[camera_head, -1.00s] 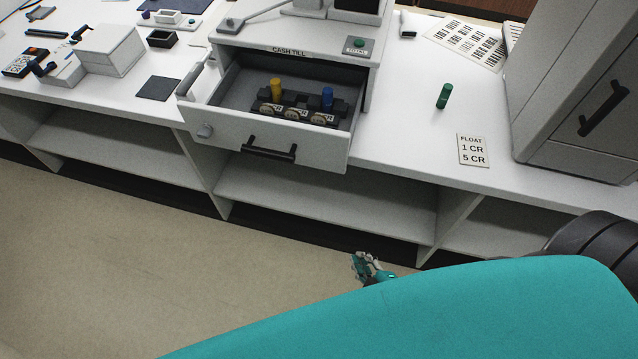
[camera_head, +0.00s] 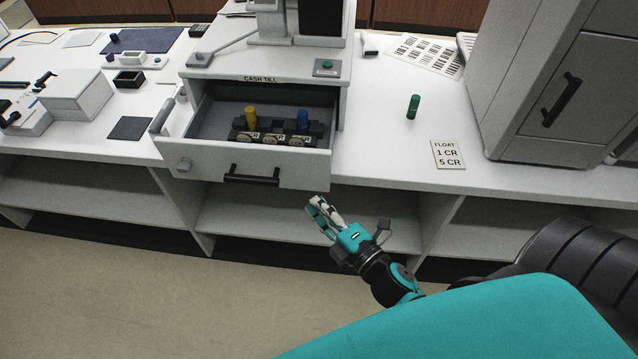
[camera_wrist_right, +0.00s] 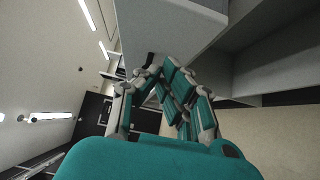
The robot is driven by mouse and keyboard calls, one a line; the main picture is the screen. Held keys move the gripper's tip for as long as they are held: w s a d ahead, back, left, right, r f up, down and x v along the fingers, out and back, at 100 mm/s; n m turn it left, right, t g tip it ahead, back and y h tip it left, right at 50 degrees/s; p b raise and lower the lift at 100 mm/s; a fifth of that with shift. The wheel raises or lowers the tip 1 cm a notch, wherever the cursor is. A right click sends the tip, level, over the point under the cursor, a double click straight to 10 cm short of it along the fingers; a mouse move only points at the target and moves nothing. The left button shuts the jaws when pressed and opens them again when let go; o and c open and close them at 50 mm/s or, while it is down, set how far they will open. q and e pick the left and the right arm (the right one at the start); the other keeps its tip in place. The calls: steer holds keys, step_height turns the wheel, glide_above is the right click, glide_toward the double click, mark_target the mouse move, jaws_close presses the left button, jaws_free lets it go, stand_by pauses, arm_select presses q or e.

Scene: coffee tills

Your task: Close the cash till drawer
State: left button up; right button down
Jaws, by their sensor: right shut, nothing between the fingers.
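The cash till (camera_head: 262,88) stands on the white counter, and its grey drawer (camera_head: 215,160) is pulled out toward me. The drawer has a black bar handle (camera_head: 251,176) on its front. Inside are a yellow roll (camera_head: 251,118), a blue roll (camera_head: 303,122) and a black coin holder (camera_head: 272,138). My right gripper (camera_head: 316,206) is shut and empty, just below and in front of the drawer's right front corner, apart from it as far as I can tell. In the right wrist view its fingers (camera_wrist_right: 165,75) are below the pale drawer (camera_wrist_right: 175,30). My left gripper is not in view.
A green roll (camera_head: 413,106) and a float card (camera_head: 447,155) lie on the counter right of the till. A tall grey cabinet (camera_head: 530,100) stands further right. Open shelves (camera_head: 110,185) run under the counter; the floor in front is clear.

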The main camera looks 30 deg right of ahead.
mark_target(308, 175)
steer(key=shift+w+d+p, duration=0.15)
steer(key=shift+w+d, duration=0.2)
steer(key=shift+w, duration=0.4)
steer(key=shift+w+d+p, duration=0.2)
steer(key=shift+w+d, duration=0.15)
steer(key=shift+w, duration=0.35)
steer(key=shift+w+d+p, duration=0.15)
steer(key=shift+w+d, duration=0.2)
steer(key=shift+w, duration=0.4)
